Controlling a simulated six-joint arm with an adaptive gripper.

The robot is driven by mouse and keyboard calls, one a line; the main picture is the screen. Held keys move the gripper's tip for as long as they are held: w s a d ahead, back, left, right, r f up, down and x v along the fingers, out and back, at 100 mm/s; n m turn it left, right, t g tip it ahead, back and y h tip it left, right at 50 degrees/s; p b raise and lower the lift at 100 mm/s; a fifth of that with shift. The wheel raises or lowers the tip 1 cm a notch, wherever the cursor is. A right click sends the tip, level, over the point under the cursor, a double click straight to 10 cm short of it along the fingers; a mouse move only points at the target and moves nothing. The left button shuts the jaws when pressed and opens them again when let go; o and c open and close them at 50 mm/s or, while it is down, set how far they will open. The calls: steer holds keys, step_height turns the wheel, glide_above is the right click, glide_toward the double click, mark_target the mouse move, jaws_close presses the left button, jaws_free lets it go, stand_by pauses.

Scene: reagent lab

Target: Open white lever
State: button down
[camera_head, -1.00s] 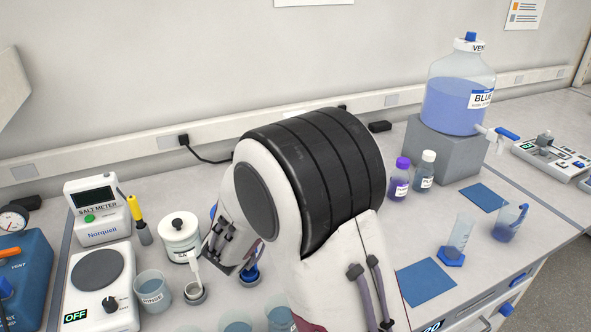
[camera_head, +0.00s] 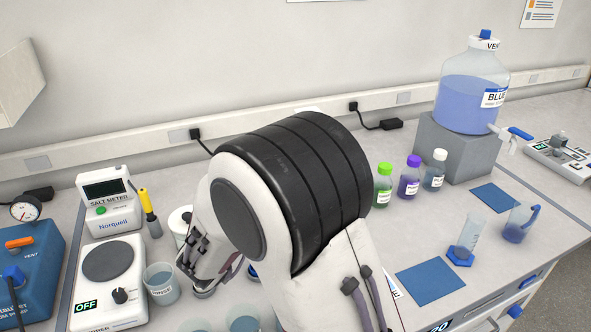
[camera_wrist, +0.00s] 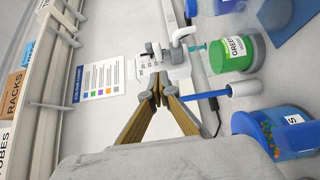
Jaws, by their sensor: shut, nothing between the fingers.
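In the wrist view, a white bent, lever-like part (camera_wrist: 183,37) rises beside a small white plate (camera_wrist: 146,68) that carries grey fittings. I cannot tell for sure how far this lever is turned. My gripper (camera_wrist: 158,90) is shut and empty, its two fingertips together just short of the plate in the picture; whether they touch it is unclear. In the head view my arm covers this area, and the lever does not show there.
In the head view, a salt meter (camera_head: 107,203) and a beaker (camera_head: 161,284) are left of my arm; bottles (camera_head: 409,177) are right.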

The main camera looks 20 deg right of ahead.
steer(key=v, duration=0.7)
steer(key=shift+s, duration=0.3)
steer(key=shift+w+d, duration=0.1)
steer(key=shift+d, duration=0.05)
steer(key=w+a+r+m+t+y, duration=0.2)
steer(key=w+a+r+t+y, duration=0.15)
steer(key=a+y, duration=0.45)
steer(key=s+a+r+g+y, duration=0.1)
steer(key=s+r+g+y, duration=0.1)
steer(key=s+y, duration=0.5)
steer(key=s+d+f+m+g, duration=0.2)
steer(key=s+d, duration=0.1)
steer(key=s, duration=0.5)
steer(key=s+d+f+m+g, duration=0.2)
steer(key=s+f+g, duration=0.1)
steer(key=s, duration=0.5)
steer(key=s+d+f+m+g+h, duration=0.1)
steer(key=s+d+f+m+g, duration=0.1)
steer(key=s, duration=0.6)
steer(key=shift+d+f, duration=0.3)
steer(key=shift+d, duration=0.55)
